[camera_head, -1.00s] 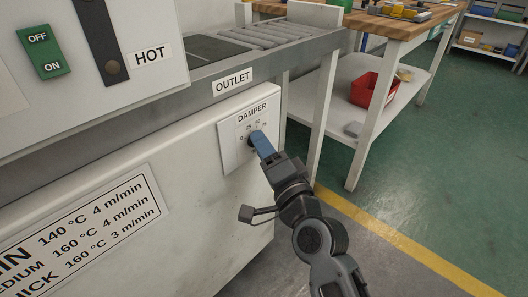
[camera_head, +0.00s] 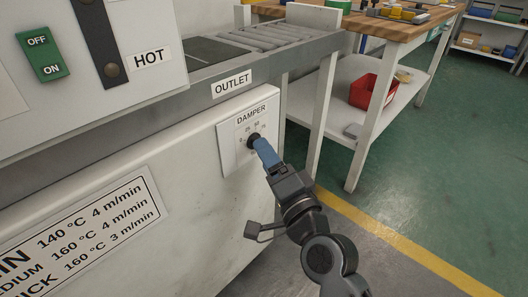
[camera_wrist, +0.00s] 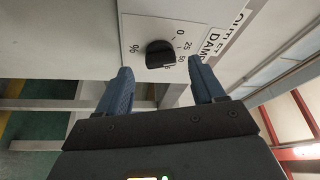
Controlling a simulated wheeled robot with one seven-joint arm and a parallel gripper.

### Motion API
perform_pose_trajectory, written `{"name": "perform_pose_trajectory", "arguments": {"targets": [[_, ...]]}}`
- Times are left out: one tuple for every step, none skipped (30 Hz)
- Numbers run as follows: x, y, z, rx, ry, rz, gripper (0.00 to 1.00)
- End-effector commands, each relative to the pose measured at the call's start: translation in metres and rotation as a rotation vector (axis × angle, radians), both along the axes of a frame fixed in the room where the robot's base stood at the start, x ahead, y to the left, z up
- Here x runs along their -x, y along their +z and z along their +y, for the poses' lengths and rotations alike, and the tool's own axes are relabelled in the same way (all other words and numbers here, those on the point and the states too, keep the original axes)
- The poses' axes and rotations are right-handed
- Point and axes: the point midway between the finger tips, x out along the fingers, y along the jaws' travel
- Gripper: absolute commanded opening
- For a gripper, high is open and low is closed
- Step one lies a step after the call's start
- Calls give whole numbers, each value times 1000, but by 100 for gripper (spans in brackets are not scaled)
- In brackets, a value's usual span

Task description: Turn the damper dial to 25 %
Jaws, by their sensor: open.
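The black damper dial (camera_head: 254,140) is on a white plate (camera_head: 229,150) marked DAMPER, on the machine's front below the OUTLET label. Its printed scale runs from 0 through 25, 50 and 75. In the wrist view the dial (camera_wrist: 158,52) shows as a round black knob, and where it points is not clear. My gripper (camera_head: 264,150) is just in front of the dial, at its lower right. In the wrist view my gripper (camera_wrist: 161,76) is open and empty. Its two blue fingers are apart, with the dial just beyond the gap between their tips.
A green OFF/ON switch (camera_head: 42,57) and a dark strip beside the HOT label (camera_head: 148,57) are on the machine's upper panel. A workbench (camera_head: 395,25) with a red bin (camera_head: 374,91) on its lower shelf stands to the right. Green floor beyond the yellow line is clear.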

Motion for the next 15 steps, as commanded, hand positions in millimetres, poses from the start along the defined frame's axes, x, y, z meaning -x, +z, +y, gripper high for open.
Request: {"name": "perform_pose_trajectory", "arguments": {"targets": [[8, -3, -6, 1, -2, 2, 68], [13, -4, -8, 1, -2, 1, 68], [18, -4, -11, 0, -1, 2, 68], [22, -5, -14, 0, -1, 2, 68], [26, -5, -16, 1, -1, 2, 68], [30, -7, -18, 1, -1, 3, 68], [33, -7, -20, 1, -1, 2, 68], [35, -7, -21, 0, 0, 1, 68], [38, -7, -23, 0, 0, 1, 68], [40, -7, -24, 1, 1, 1, 68], [41, -7, -25, 0, 0, 1, 68], [43, -7, -25, 1, 0, 0, 68], [43, -7, -26, 1, 0, -1, 68], [43, -7, -26, 1, 0, -1, 68], [44, -7, -26, 1, 0, -1, 68]]}}
